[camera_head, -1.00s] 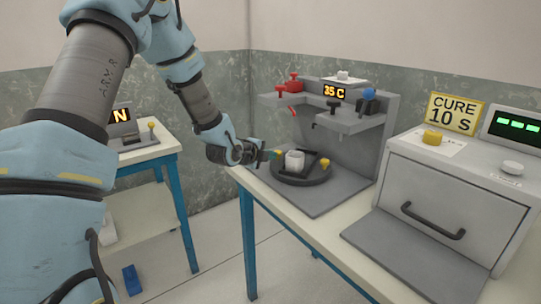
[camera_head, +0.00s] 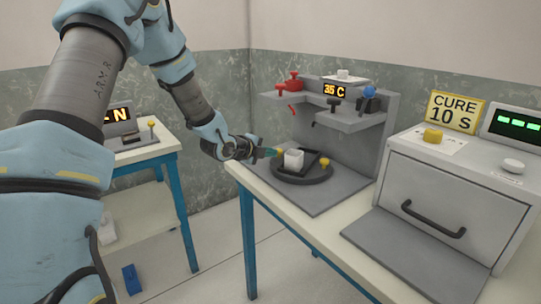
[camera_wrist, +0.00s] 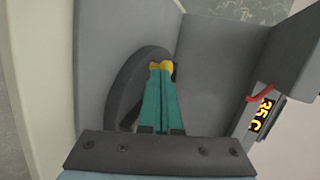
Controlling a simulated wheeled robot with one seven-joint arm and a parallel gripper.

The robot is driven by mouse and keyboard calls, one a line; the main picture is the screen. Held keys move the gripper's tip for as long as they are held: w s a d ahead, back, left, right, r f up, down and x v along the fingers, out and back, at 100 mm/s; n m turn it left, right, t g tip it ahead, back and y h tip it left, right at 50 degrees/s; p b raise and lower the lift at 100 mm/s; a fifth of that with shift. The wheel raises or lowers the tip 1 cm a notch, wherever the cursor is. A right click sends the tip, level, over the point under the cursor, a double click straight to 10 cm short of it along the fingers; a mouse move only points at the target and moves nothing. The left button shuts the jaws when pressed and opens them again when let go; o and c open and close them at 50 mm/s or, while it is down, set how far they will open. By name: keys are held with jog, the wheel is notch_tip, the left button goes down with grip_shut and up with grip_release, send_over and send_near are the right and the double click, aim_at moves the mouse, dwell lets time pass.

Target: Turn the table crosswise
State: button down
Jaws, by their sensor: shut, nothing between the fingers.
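The round dark turntable (camera_head: 318,177) sits on the grey base plate of the press-like station. A dark bar or holder lies across it, with a white block (camera_head: 293,159) on it. One yellow knob (camera_head: 324,162) stands on its right side and another yellow knob (camera_head: 280,150) at its left. My gripper (camera_head: 272,152) is shut and empty, its teal fingertips at the left knob. In the wrist view the shut fingers (camera_wrist: 160,72) point at the yellow knob (camera_wrist: 161,66), apparently touching it. The turntable (camera_wrist: 128,88) is partly hidden behind them there.
The station's upright has a 35 C display (camera_head: 333,90), red knobs and a blue knob (camera_head: 369,93) above the turntable. A grey cure oven (camera_head: 455,200) stands at the right. A side table with a display (camera_head: 118,116) is at the left.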

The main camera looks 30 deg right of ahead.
jog(key=shift+w+d+b, duration=0.65)
jog(key=shift+w+b, duration=0.25)
jog(key=shift+b, duration=0.15)
jog(key=shift+w+d+b, duration=0.45)
jog(key=shift+w+b, duration=0.05)
jog(key=shift+b, duration=0.05)
jog(key=shift+w+d, duration=0.1)
jog(key=shift+d, duration=0.05)
